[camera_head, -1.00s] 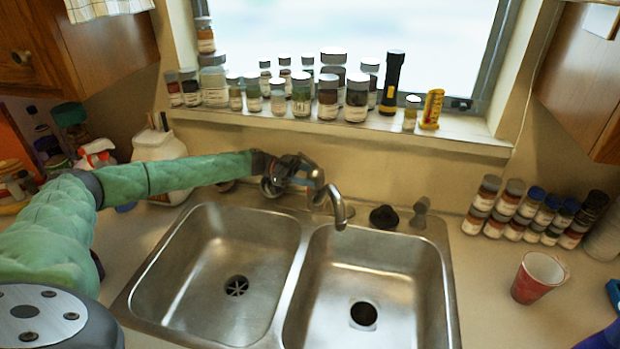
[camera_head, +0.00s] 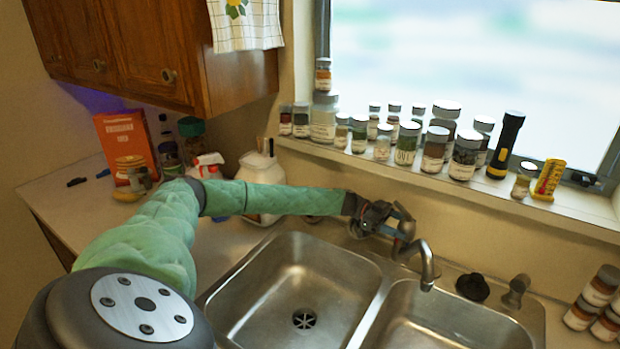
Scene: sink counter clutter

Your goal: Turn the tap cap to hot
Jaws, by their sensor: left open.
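The metal tap (camera_head: 428,268) stands behind the double sink, with its curved spout hanging over the divider between the basins. My left arm, in a green sleeve, reaches in from the left above the sink's back rim. My left gripper (camera_head: 402,226) is open at the tap's base, just left of the spout. The tap cap is largely hidden by the gripper, and I cannot tell whether the fingers touch it. My right gripper is not in view.
The sink's left basin (camera_head: 292,290) is empty. A black stopper (camera_head: 472,287) and a small metal fixture (camera_head: 515,291) stand right of the tap. Several jars and a black flashlight (camera_head: 506,146) line the windowsill. A white jug (camera_head: 262,180) stands behind my left arm.

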